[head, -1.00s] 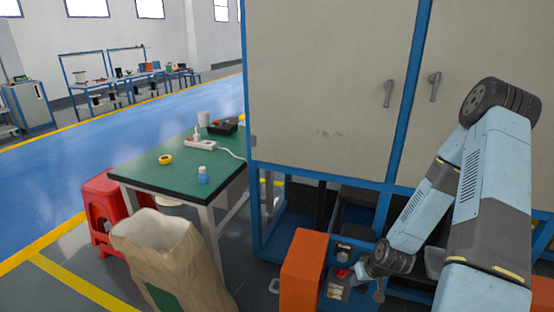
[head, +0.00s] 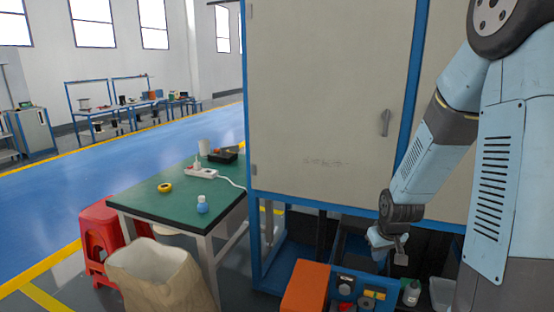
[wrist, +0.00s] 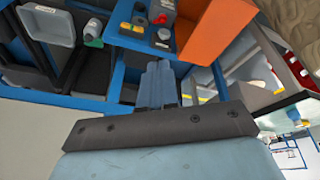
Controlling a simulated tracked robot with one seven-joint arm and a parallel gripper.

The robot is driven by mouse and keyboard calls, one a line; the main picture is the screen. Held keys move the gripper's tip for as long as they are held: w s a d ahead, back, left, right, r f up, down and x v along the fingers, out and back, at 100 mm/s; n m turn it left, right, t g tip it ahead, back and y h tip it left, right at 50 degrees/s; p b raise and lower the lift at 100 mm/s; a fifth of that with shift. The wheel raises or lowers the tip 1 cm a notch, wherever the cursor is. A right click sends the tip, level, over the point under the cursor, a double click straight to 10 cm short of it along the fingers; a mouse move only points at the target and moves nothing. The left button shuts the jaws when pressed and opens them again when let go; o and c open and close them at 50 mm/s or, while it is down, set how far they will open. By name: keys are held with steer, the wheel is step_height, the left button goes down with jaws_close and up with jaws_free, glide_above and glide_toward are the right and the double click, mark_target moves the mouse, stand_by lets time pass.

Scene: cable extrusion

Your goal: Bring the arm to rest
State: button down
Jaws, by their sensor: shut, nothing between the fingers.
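My arm hangs bent on the right of the head view, in front of the grey cabinet (head: 325,90). Its wrist end is low, before the cabinet's open lower bay. In the wrist view my gripper (wrist: 159,72) has its two fingers together, with nothing held between them. It is apart from the things around it, as far as I can see. An orange box (wrist: 212,30) and a blue control panel with buttons (wrist: 140,40) lie beyond the fingertips.
The head view shows a green-topped table (head: 150,205) with a power strip (head: 203,173), red stool (head: 101,232) and paper sack (head: 165,285) at left. Blue floor at left is clear.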

steer(key=s+a+r, duration=0.1)
steer(key=s+r, duration=0.2)
steer(key=r, duration=0.3)
steer(key=s+a+r+m+t, duration=0.1)
steer(key=s+r, duration=0.1)
steer(key=r, duration=0.3)
steer(key=s+a+r, duration=0.1)
steer(key=s+r, duration=0.2)
steer(key=r, duration=0.3)
steer(key=s+a+r+m+t, duration=0.1)
steer(key=s+a+r, duration=0.1)
steer(key=s+r, duration=0.7)
steer(key=shift+s+a+r, duration=0.25)
steer(key=shift+s+a, duration=0.1)
steer(key=shift+s, duration=1.55)
steer(key=c, duration=1.8)
jaws_free()
